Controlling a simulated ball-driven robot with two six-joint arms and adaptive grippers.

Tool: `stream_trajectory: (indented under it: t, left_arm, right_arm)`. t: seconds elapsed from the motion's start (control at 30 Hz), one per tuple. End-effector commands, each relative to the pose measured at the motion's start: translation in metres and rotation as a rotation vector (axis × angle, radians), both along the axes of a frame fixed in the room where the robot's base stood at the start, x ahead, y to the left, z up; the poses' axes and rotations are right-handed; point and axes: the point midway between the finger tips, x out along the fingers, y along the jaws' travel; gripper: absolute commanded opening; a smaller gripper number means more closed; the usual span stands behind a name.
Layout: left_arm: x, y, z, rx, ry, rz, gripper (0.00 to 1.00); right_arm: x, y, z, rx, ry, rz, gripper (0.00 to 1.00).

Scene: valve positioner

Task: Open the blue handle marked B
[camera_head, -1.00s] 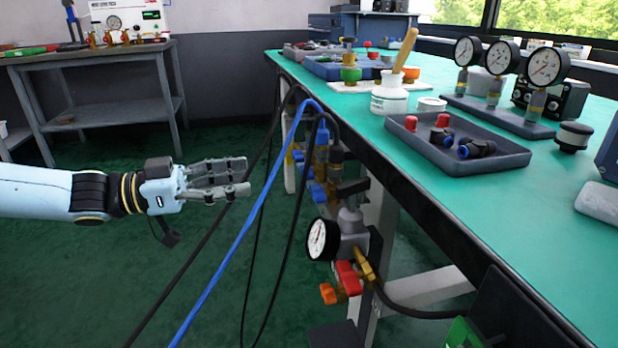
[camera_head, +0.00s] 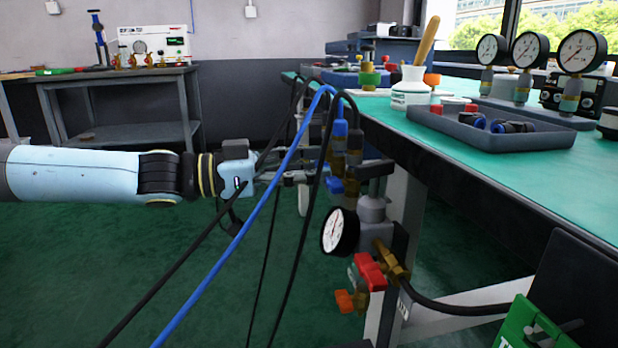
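Blue valve parts sit on a brass manifold (camera_head: 353,160) at the bench's near edge. A blue fitting (camera_head: 340,128) is on top, and a blue handle (camera_head: 335,185) is lower down. No letter B is legible. My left gripper (camera_head: 308,165) reaches in from the left beside the manifold, at about the height of the blue parts. Its fingers look apart, with nothing visibly held. Hoses cross in front of them, so I cannot tell whether they touch a handle. My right gripper is not in view.
A blue hose (camera_head: 245,225) and black hoses hang in front of my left gripper. Below the manifold are a gauge (camera_head: 339,231), a red handle (camera_head: 370,272) and an orange handle (camera_head: 346,301). The green bench (camera_head: 590,190) holds a tray (camera_head: 480,132) and several gauges.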

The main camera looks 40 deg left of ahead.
Motion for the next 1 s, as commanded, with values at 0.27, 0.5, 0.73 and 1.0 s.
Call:
stream_trajectory:
  t: [0.27, 0.5, 0.73, 1.0]
  left_arm:
    - [0.0005, -0.0003, 0.0010, 0.001, -0.001, 0.000, 0.47]
    - [0.0004, -0.0002, 0.0007, 0.001, -0.001, 0.000, 0.15]
    - [0.0005, 0.0000, 0.0006, 0.005, -0.004, 0.001, 0.06]
    - [0.0006, -0.0001, 0.0013, 0.072, -0.062, 0.001, 0.06]
  right_arm:
    - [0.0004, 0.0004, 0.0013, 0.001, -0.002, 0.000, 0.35]
    - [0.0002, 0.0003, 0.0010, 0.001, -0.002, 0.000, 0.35]
    - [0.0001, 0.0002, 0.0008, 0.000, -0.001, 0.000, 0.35]
    - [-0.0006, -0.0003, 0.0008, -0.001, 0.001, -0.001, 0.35]
